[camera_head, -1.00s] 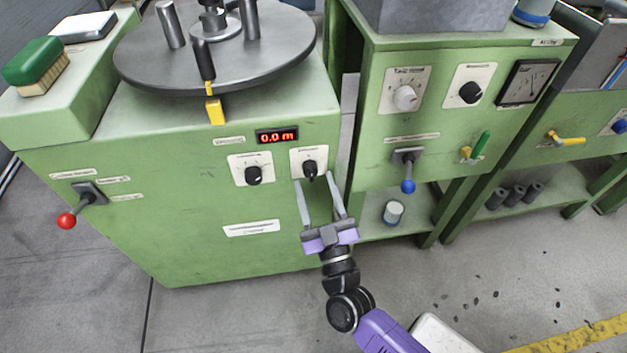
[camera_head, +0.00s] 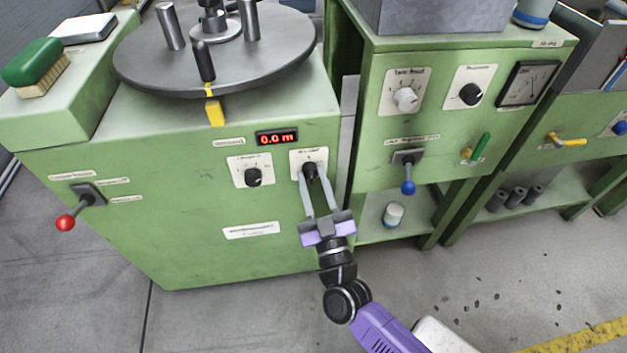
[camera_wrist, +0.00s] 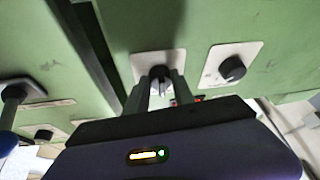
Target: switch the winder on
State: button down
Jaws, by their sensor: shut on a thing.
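The winder is the green cabinet (camera_head: 170,240) at the left, with a round grey turntable (camera_head: 215,55) on top and a red display (camera_head: 277,138) reading 0.0 m. A black rotary knob (camera_head: 310,170) sits on a white plate below and right of the display. My gripper (camera_head: 314,178) is shut on this knob, with its fingers on either side. The knob also shows in the wrist view (camera_wrist: 160,73) between the fingertips. A second black knob (camera_head: 253,177) is to its left. It shows at the right in the wrist view (camera_wrist: 232,68).
A red-ball lever (camera_head: 67,221) sticks out at the cabinet's left. On the neighbouring green machine to the right, a blue-ball lever (camera_head: 408,187) and a green handle (camera_head: 481,146) stick out.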

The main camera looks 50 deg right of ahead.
jog(key=shift+m, duration=0.4)
jog(key=m+g+h, duration=0.1)
jog(key=m, duration=0.2)
jog(key=m+g+h+p, duration=0.1)
jog(key=m, duration=0.1)
jog(key=m+g+h+p, duration=0.1)
jog(key=m+h, duration=0.1)
jog(key=m, duration=0.1)
jog(key=shift+w+a+m, duration=0.2)
jog(key=shift+a+m, duration=0.05)
jog(key=shift+m, duration=0.05)
jog(key=m+g+h, duration=0.1)
jog(key=m, duration=0.3)
jog(key=m+g+p, duration=0.1)
jog(key=m+g, duration=0.1)
jog(key=m, duration=0.1)
jog(key=shift+w+a+r+m+g+h, duration=0.1)
jog(key=shift+a+m+g+h, duration=0.1)
jog(key=shift+m+g+h, duration=0.15)
jog(key=shift+m+p, duration=0.25)
jog(key=shift+p, duration=0.05)
jog(key=c, duration=1.1)
grip_release()
jog(key=shift+p+v, duration=0.35)
jog(key=shift+v, duration=3.6)
